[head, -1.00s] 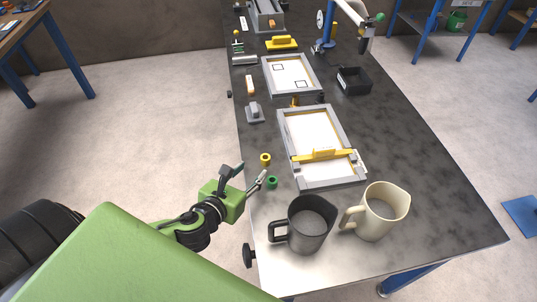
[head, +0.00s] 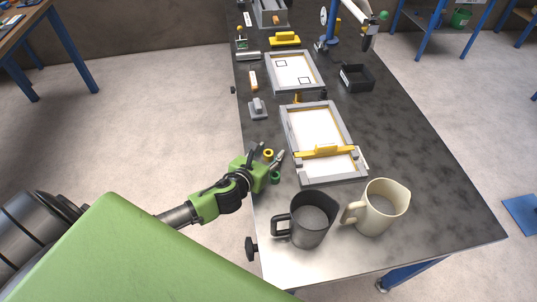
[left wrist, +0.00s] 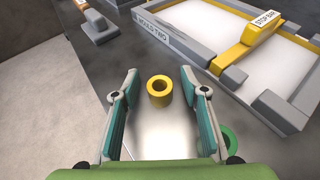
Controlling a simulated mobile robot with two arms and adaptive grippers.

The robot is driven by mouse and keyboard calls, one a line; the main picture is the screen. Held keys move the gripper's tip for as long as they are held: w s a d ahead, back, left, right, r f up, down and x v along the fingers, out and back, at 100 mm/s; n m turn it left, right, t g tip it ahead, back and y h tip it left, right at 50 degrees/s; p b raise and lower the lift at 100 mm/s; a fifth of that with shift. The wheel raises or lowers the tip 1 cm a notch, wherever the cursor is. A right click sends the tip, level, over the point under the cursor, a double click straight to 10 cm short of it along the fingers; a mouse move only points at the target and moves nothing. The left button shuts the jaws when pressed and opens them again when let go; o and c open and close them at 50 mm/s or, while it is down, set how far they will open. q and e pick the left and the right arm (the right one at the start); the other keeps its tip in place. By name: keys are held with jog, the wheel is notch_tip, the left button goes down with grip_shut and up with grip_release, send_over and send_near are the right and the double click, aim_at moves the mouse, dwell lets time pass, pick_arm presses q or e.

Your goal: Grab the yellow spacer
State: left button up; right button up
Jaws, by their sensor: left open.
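The yellow spacer (head: 268,154) is a small ring with a hole through it, standing on the dark table near its left edge. In the left wrist view the yellow spacer (left wrist: 159,91) sits between the tips of my left gripper (left wrist: 160,92), with a gap on both sides. My left gripper (head: 271,155) is open and empty, its fingers on either side of the spacer. A green spacer (head: 276,177) stands close by, partly hidden behind the right finger in the left wrist view (left wrist: 229,138). My right gripper is not in view.
A framed mould (head: 341,176) with a yellow stop bar (head: 324,152) lies just right of the spacers. A dark mug (head: 308,220) and a cream mug (head: 378,208) stand nearer. A grey block (head: 257,109) sits farther back. The table's right side is clear.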

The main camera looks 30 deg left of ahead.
pick_arm(q)
jog(key=shift+s, duration=0.1)
jog(key=c, duration=0.9)
jog(key=shift+r, duration=0.15)
